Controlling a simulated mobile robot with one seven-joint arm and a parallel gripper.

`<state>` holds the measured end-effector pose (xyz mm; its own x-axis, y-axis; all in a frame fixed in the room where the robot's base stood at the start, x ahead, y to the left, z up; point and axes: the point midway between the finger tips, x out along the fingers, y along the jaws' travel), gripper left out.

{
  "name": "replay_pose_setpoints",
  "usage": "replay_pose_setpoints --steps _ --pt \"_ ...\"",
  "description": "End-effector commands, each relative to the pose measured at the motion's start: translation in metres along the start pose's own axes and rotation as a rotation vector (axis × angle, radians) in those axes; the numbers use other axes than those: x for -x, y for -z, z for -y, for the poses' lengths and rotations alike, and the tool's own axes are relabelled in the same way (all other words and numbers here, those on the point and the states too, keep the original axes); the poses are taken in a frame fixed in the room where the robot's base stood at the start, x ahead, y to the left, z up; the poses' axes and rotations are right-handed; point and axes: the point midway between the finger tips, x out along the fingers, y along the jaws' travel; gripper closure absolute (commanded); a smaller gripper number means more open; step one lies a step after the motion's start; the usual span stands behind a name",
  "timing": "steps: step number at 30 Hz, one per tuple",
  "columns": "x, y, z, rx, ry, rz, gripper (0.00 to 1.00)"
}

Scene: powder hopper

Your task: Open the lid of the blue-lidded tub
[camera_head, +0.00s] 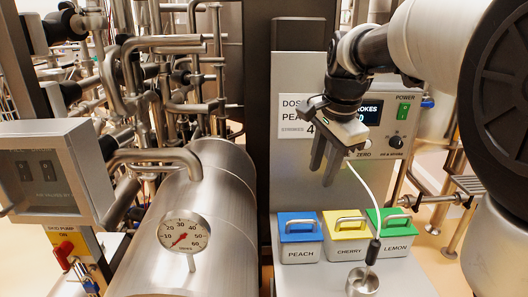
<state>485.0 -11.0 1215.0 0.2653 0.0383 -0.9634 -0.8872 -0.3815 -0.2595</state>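The blue-lidded tub (300,252) is a steel box marked PEACH, on the left of a row of tubs in front of the control panel. Its blue lid (289,236) lies shut, with a metal bar handle (300,223) on top. My gripper (324,174) points down above the tubs, in front of the panel, higher than the blue lid and a little right of it. Its two dark fingers look apart with nothing between them. It is not touching the lid.
The yellow-lidded CHERRY tub (349,252) and green-lidded LEMON tub (396,246) stand close at the right. A thin white curved line runs to a black grip (374,252) above a round metal cup (362,281). A steel cylinder (220,240) with a gauge stands left.

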Motion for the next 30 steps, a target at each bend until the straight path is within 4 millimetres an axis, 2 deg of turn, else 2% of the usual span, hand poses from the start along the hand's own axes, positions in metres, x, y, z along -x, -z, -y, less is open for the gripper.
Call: replay_pose_setpoints --steps 1,3,6,9,14,17,30 --pt "-0.029 0.007 0.014 -0.091 -0.025 -0.001 0.69" --pt "-0.048 0.014 0.029 -0.206 -0.047 -0.006 0.69" --pt "-0.067 0.021 0.044 -0.32 -0.069 -0.015 0.69" --pt "-0.076 0.024 0.051 -0.378 -0.077 -0.022 0.69" --pt "-0.089 0.024 0.051 -0.397 -0.083 -0.024 0.69" --pt "-0.106 0.024 0.049 -0.396 -0.083 -0.023 0.69" --pt "-0.201 0.025 0.041 -0.393 -0.083 -0.023 0.69"
